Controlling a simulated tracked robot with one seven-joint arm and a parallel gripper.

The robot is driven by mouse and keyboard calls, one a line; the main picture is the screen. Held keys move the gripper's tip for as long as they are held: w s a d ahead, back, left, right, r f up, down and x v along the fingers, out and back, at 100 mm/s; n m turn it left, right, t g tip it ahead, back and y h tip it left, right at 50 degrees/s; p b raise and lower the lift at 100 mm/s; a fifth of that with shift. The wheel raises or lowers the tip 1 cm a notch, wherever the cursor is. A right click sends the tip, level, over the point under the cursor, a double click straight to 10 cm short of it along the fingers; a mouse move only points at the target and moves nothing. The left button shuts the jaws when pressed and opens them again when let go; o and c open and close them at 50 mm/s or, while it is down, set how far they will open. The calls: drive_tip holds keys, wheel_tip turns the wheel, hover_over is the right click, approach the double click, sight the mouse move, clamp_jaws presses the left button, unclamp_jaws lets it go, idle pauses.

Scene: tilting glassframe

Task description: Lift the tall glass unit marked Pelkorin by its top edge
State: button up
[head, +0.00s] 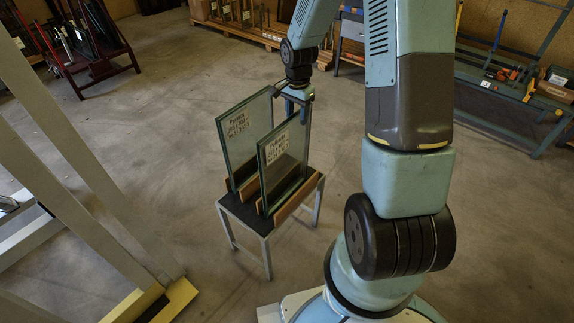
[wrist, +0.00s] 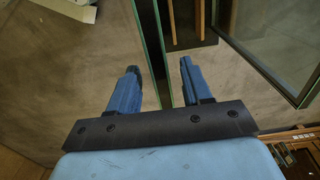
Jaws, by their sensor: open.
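In the head view a taller glass unit (head: 241,112) and a shorter glass unit (head: 280,160) stand upright, side by side, on a small stand (head: 251,218). Each carries a white label with printed text, too small to read surely. My gripper (head: 297,95) is at the taller unit's upper right corner, above and behind the shorter unit. In the wrist view my gripper (wrist: 159,67) is open, with one blue finger on either side of a greenish glass edge (wrist: 150,42). Gaps show between the glass and both fingers. Another pane (wrist: 265,30) with a dark border is at right.
Wooden blocks (head: 291,205) hold the units' lower edges on the stand. A large pale frame (head: 75,150) stands at left. A red rack (head: 92,45) is at the back left, and a blue-green bench (head: 490,75) at the right. Floor around the stand is clear.

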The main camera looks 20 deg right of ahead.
sight(296, 124)
drive_tip(key=shift+w+f, duration=0.15)
drive_tip(key=shift+f, duration=1.15)
drive_tip(key=shift+w+f, duration=0.1)
drive_tip(key=shift+f, duration=1.2)
drive_tip(key=shift+c, duration=0.4)
clamp_jaws()
